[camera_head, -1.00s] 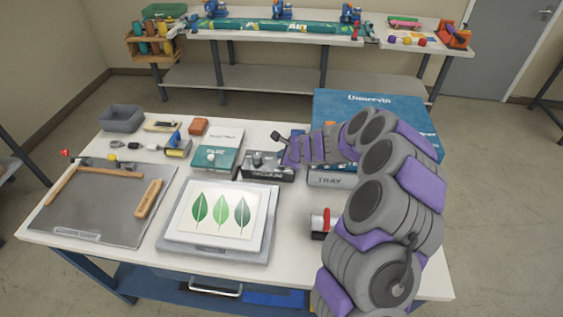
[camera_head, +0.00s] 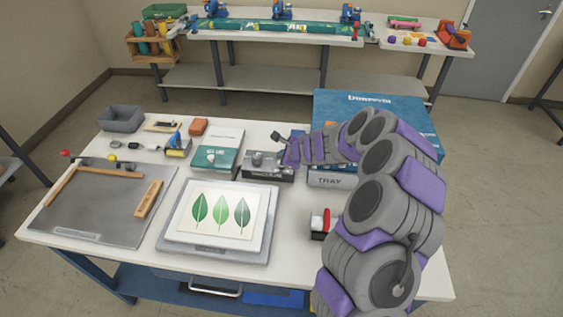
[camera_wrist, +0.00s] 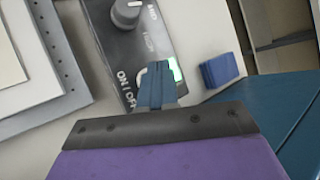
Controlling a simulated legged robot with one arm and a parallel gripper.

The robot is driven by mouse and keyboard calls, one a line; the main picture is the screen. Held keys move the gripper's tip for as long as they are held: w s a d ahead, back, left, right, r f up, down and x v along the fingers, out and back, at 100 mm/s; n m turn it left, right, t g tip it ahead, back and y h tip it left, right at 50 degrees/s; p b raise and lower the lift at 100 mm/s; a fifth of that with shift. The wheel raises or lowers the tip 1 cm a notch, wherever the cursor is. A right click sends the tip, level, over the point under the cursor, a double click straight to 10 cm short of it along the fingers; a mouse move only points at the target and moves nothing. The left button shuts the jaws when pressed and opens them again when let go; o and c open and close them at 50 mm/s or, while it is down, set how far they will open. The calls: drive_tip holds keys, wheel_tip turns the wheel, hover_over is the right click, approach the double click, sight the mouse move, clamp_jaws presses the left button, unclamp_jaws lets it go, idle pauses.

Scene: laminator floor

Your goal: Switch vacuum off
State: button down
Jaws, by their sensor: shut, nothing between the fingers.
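A dark control box (camera_head: 268,168) with a round knob sits on the white table behind the plate with the leaf print. In the wrist view the box (camera_wrist: 146,42) shows its grey knob (camera_wrist: 126,13), "ON/OFF" lettering and a lit green switch (camera_wrist: 175,70). My gripper (camera_wrist: 158,68) is shut and empty. Its blue fingertips lie over the panel, covering part of the green switch; whether they touch it I cannot tell. In the head view my gripper (camera_head: 279,138) is just above the back right of the box.
The plate with the leaf print (camera_head: 166,238) lies in front of the box. A blue box (camera_head: 375,105) and a tray stand to the right, near my arm. A small blue block (camera_wrist: 221,70) lies beside the control box.

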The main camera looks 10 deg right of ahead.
drive_tip(key=shift+f, duration=0.15)
idle(0.4)
drive_tip(key=shift+f, duration=0.25)
drive_tip(key=shift+f+b, duration=0.3)
drive_tip(key=shift+b, duration=0.2)
idle(0.4)
drive_tip(key=shift+r, duration=0.15)
drive_tip(key=shift+r+p, duration=0.65)
drive_tip(key=shift+p, duration=0.2)
drive_tip(key=shift+r, duration=0.1)
wheel_tip(320, 180, up, 6)
drive_tip(key=p, duration=0.5)
drive_tip(key=shift+p, duration=0.4)
